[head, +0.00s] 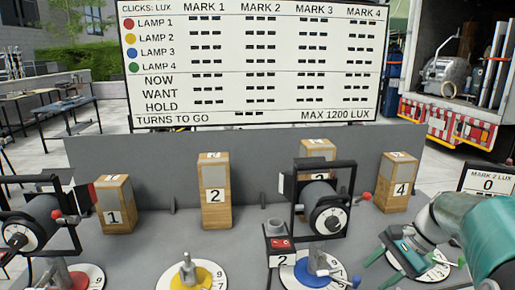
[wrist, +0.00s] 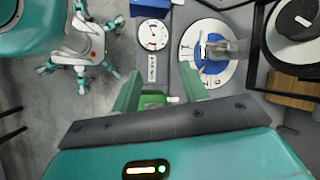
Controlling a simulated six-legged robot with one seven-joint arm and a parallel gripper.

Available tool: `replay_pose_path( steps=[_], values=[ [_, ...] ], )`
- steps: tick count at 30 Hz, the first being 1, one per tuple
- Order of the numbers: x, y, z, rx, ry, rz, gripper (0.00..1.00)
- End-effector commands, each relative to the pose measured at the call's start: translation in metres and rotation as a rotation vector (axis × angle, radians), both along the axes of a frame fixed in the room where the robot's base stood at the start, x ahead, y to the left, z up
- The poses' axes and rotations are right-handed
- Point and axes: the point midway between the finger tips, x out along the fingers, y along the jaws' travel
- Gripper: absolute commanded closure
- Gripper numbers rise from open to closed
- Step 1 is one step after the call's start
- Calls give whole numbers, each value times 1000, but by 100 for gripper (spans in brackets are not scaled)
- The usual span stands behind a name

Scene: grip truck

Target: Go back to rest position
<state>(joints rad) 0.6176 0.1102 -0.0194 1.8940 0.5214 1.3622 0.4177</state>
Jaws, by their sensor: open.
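My gripper (wrist: 158,80) shows in the wrist view with its two green fingers apart. A small green block (wrist: 153,101) with a pale knob shows between the fingers; I cannot tell whether they touch it. Beyond the fingertips are a white dial (wrist: 153,35) and, to the right, a blue disc (wrist: 214,67) on a white scale ring. In the head view my teal arm reaches in from the right edge over the bench, near the green-marked disc (head: 437,270). The fingers cannot be made out clearly there.
The grey bench carries numbered wooden blocks, including block 2 (head: 215,193) and block 4 (head: 398,184). Black-framed lamps stand at left (head: 38,222) and middle (head: 326,215). Yellow (head: 190,277) and blue (head: 312,276) discs lie in front. A scoreboard (head: 255,65) stands behind; a truck (head: 450,115) is back right.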

Motion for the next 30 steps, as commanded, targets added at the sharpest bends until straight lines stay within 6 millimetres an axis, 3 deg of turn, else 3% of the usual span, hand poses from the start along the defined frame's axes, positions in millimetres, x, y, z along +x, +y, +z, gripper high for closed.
replay_pose_path(
  steps=[1,6,15,22,30],
  values=[
    [-7,21,8,-57,-30,68,56],
    [-32,72,21,-240,-130,285,56],
    [-87,137,31,-548,-346,677,56],
    [-124,166,29,-756,-523,944,56],
    [-135,173,26,-837,-595,1046,56]
  ],
)
